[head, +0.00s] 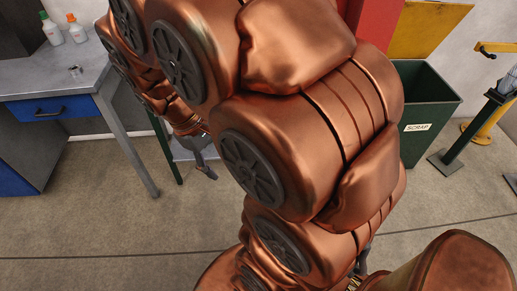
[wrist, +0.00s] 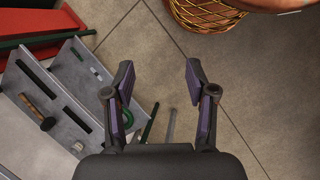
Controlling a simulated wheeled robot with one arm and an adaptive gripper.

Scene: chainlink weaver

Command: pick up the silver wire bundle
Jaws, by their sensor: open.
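My gripper (wrist: 159,72) is open and empty in the wrist view, its two fingers wide apart over bare floor. In the head view, the gripper (head: 206,168) is small and partly hidden by my copper arm. I cannot clearly make out the silver wire bundle. A small silvery object (head: 75,71) lies on the grey workbench (head: 40,83) at the left of the head view, too small to identify. It is well apart from my gripper.
Two bottles (head: 63,30) stand at the back of the workbench. A green scrap bin (head: 424,105) stands at the right. In the wrist view, a grey slotted surface (wrist: 55,82) with a hammer (wrist: 38,112) is at left, and a wicker basket (wrist: 203,14) at top right.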

